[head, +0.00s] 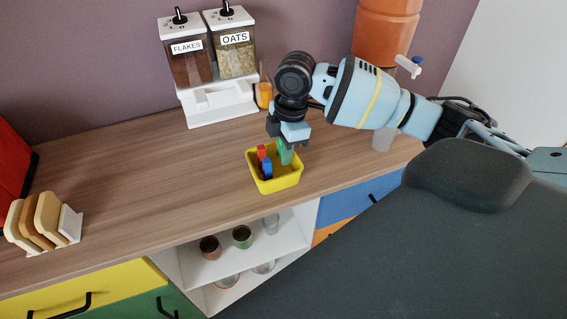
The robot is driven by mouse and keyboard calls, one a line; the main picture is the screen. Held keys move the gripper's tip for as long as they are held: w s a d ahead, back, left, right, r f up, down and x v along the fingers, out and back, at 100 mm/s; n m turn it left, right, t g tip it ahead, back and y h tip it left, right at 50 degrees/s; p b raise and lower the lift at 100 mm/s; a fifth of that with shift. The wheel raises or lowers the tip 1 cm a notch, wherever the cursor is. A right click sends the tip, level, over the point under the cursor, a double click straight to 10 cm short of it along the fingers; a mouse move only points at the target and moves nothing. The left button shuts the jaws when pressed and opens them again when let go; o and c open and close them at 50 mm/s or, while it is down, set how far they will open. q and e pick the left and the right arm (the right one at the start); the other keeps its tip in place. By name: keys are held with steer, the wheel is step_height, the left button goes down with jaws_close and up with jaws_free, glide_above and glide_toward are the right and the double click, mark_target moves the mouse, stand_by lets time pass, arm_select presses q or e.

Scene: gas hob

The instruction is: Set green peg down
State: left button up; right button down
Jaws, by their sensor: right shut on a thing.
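The green peg (285,154) is upright in the grip of my right gripper (284,143), at the right side of the yellow bin. The yellow bin (278,185) stands on the wooden counter near its front edge. A red peg (262,153) and a blue peg (267,168) stand in the bin, left of the green peg. My right gripper points down over the bin and is shut on the green peg. I cannot tell whether the peg's lower end touches the bin floor. My left gripper is not in view.
A cereal dispenser (218,100) stands behind the bin, with an orange glass (264,95) beside it. An orange water container (384,30) is at the back right. A rack with bread slices (45,218) is at the left. The counter (150,180) between is clear.

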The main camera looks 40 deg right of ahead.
mark_target(284, 173)
steer(key=shift+f, duration=2.4)
steer(key=shift+f, duration=0.1)
steer(key=c, duration=1.3)
jaws_free()
steer(key=shift+c, duration=0.2)
step_height(284, 173, up, 12)
steer(key=d, duration=0.1)
steer(key=shift+s+d+p, duration=0.15)
steer(key=shift+d+p, duration=0.1)
steer(key=shift+p, duration=0.15)
